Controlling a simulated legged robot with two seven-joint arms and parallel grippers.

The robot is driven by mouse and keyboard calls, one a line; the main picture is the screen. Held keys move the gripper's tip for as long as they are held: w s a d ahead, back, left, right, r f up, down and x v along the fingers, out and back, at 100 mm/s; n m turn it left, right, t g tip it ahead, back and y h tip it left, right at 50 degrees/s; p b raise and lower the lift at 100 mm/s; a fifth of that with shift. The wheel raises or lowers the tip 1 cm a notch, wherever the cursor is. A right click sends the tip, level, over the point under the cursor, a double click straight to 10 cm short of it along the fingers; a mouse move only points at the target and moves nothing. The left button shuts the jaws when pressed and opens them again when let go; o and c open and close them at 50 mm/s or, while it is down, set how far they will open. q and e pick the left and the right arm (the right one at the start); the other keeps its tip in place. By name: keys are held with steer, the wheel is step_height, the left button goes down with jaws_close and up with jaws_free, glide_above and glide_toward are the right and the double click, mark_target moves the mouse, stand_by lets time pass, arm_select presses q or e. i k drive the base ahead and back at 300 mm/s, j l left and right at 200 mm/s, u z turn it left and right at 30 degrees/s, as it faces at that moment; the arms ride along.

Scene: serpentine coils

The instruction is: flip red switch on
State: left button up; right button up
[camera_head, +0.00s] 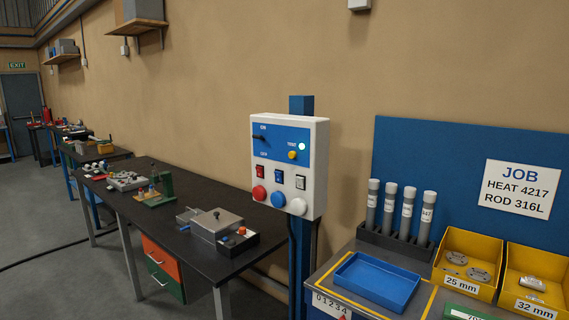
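A white control box (317,165) with a blue upper panel is mounted on a blue post in the middle of the head view. The red switch's position is too small to tell. Neither gripper is in view.
A dark workbench (190,257) with metal fixtures runs along the wall at left. At right, a bench holds a blue tray (348,273), a rack of grey tubes (388,243) and yellow bins (450,262). The floor at left is open, with a cable across it.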

mark_target(258, 170)
steer(key=i+j, duration=0.1)
steer(key=i, duration=0.7)
steer(key=i+j, duration=0.3)
steer(key=j, duration=0.15)
steer(key=i+j, duration=0.35)
steer(key=i+j+z, duration=0.1)
steer(key=i+j, duration=0.2)
steer(key=j, duration=0.25)
